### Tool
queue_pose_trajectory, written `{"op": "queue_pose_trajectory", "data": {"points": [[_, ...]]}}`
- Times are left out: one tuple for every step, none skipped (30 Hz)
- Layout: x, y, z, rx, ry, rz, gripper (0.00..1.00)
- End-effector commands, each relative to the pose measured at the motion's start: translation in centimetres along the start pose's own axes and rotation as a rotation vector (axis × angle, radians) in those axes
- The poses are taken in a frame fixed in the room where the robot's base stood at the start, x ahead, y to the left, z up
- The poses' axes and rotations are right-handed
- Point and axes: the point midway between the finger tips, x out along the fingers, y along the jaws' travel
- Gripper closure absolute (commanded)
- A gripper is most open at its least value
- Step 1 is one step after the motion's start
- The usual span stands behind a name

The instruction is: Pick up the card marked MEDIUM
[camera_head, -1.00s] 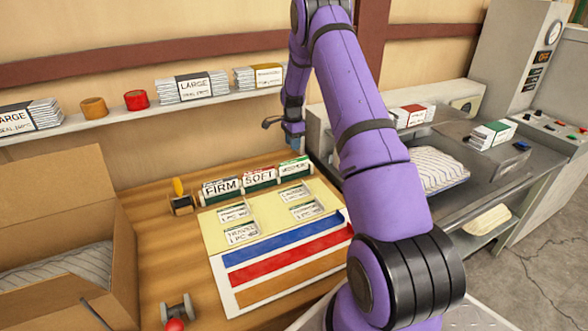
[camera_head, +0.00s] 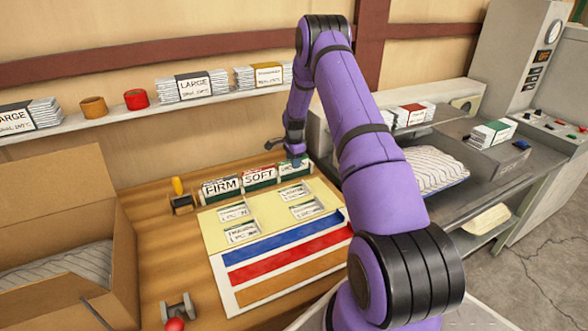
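Three card holders stand in a row at the back of the table, with cards marked FIRM (camera_head: 221,187) and SOFT (camera_head: 259,175). The third card (camera_head: 291,170) at the right end has a green-edged top; its lettering is too small and partly covered to read surely, but it may be MEDIUM. My gripper (camera_head: 295,161) is low over this third card, pointing down at its top edge. I cannot tell whether it touches the card or whether the fingers are open or shut.
A pale board (camera_head: 262,214) with small labelled cards and blue, red and orange strips lies in front of the holders. An open cardboard box (camera_head: 122,240) is at left. A shelf (camera_head: 115,115) with card stacks runs behind. A striped pillow (camera_head: 436,168) lies at right.

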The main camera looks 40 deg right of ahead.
Motion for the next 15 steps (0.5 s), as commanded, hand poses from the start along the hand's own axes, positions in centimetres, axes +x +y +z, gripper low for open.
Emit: {"op": "queue_pose_trajectory", "data": {"points": [[-0.01,0.01,0.01,0.0,0.0,0.0,0.72],[-0.01,0.01,0.01,0.0,0.0,0.0,0.79],[-0.01,0.01,0.01,0.0,0.0,0.0,0.88],[-0.01,0.01,0.01,0.0,0.0,0.0,0.95],[-0.02,0.01,0.02,0.0,0.0,0.0,1.0],[-0.02,0.01,0.02,0.0,0.0,0.0,1.0],[-0.02,0.01,0.02,0.0,0.0,0.001,1.0],[-0.02,0.01,0.02,0.0,0.0,0.001,1.0],[-0.02,0.01,0.02,0.0,0.0,0.001,1.0],[-0.03,0.01,0.02,0.0,0.0,0.001,1.0],[-0.03,0.01,0.02,0.0,0.0,0.001,1.0],[-0.03,0.01,0.02,0.0,0.0,0.001,1.0],[-0.03,0.01,0.02,0.0,0.0,0.001,1.0],[-0.03,0.01,0.02,0.0,0.0,0.001,1.0],[-0.03,0.01,0.02,0.0,0.0,0.001,1.0]]}}
